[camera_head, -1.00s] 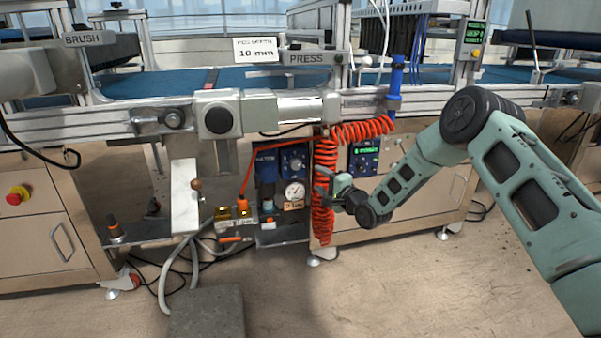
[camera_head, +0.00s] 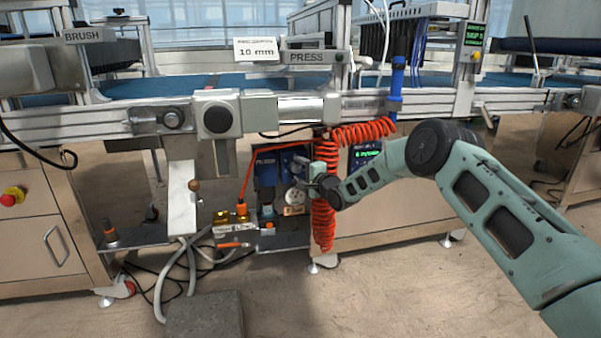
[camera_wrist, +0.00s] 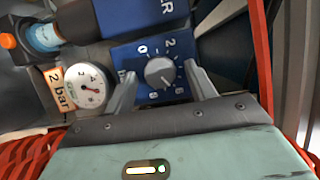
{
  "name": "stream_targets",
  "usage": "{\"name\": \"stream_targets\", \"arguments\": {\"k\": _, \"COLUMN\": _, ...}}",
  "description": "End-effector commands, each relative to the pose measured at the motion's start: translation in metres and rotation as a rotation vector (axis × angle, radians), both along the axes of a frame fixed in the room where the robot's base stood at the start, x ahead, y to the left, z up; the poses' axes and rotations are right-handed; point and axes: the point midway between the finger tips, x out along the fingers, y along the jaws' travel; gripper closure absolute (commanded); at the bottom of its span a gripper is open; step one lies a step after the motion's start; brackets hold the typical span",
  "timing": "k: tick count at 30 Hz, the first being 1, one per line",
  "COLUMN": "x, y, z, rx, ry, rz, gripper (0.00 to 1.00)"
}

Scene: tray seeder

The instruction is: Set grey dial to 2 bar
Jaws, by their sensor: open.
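The grey dial (camera_wrist: 160,72) sits on a blue panel (camera_wrist: 130,60) with white numbers around it, including 0 and 2. Its pointer setting is too small to tell surely. My gripper (camera_wrist: 160,68) is open, with one finger on each side of the dial; whether they touch it cannot be told. A round white gauge (camera_wrist: 88,90) is left of the dial, beside a tag reading "2 bar" (camera_wrist: 57,88). In the head view my gripper (camera_head: 308,180) is in front of the blue unit (camera_head: 266,168), and the dial is hidden or too small to make out.
A coiled red hose (camera_head: 322,222) hangs right beside my gripper and also shows along the wrist view's edges. Brass-coloured fittings (camera_head: 232,215) and an orange-capped bottle (camera_wrist: 40,36) are to the left. A grey block (camera_head: 205,315) lies on the open floor.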

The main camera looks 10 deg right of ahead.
Motion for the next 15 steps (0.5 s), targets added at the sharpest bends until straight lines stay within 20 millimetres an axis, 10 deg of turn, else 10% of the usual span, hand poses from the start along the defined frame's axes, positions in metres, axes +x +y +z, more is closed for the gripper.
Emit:
{"name": "stream_targets", "arguments": {"k": 2, "x": -0.0001, "y": 0.0, "z": -0.0001, "rx": 0.0, "ry": 0.0, "rz": 0.0, "gripper": 0.44}}
{"name": "stream_targets", "arguments": {"k": 7, "x": -0.0003, "y": 0.0, "z": -0.0002, "rx": 0.0, "ry": 0.0, "rz": 0.0, "gripper": 0.89}}
{"name": "stream_targets", "arguments": {"k": 15, "x": -0.0003, "y": 0.0, "z": 0.0006, "rx": -0.016, "ry": 0.0, "rz": 0.0, "gripper": 0.89}}
